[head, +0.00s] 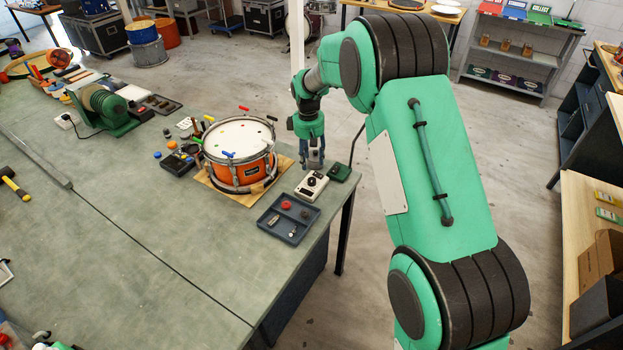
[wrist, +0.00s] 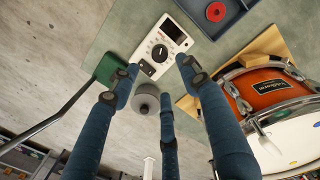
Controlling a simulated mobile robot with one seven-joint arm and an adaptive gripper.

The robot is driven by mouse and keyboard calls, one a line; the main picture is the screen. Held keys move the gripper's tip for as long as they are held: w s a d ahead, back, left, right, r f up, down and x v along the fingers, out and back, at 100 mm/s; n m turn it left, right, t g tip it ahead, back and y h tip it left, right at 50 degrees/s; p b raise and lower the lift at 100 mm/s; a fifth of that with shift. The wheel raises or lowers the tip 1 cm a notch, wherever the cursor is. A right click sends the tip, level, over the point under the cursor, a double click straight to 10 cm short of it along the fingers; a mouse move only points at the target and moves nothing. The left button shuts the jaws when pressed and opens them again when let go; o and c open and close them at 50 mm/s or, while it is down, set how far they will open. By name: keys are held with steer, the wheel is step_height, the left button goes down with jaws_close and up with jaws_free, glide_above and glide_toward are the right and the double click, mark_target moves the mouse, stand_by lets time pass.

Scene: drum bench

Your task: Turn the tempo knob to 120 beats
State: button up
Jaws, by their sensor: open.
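The white metronome box (head: 311,187) sits near the bench's right edge, in front of the orange drum. In the wrist view the same white box (wrist: 180,37) shows a dark display and a black round tempo knob (wrist: 159,53) with a white pointer line. The dial marks are too small to read. My gripper (head: 314,158) is just behind and above the box in the head view. In the wrist view its blue fingers (wrist: 155,80) are spread apart and empty, with the knob just beyond the tips. I cannot tell any contact with the knob.
The orange snare drum (head: 239,152) on a wooden board stands left of the box. A grey tray (head: 289,228) with small parts lies in front, and a dark green box (head: 339,172) sits to the right. A grey cylinder (wrist: 146,97) shows between my fingers.

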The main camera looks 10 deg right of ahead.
mark_target(312, 180)
steer(key=f+b, duration=0.1)
steer(key=f, duration=0.9)
steer(key=shift+w+d+f+b, duration=0.15)
steer(key=shift+w+d+b, duration=0.05)
steer(key=shift+b, duration=0.15)
steer(key=c, duration=1.2)
steer(key=shift+o, duration=0.2)
steer(key=shift+m+p, duration=0.3)
steer(key=shift+m, duration=0.1)
steer(key=m+p, duration=0.2)
steer(key=m, duration=0.2)
steer(key=m+p, duration=0.1)
steer(key=m, duration=0.4)
steer(key=shift+g+p, duration=0.3)
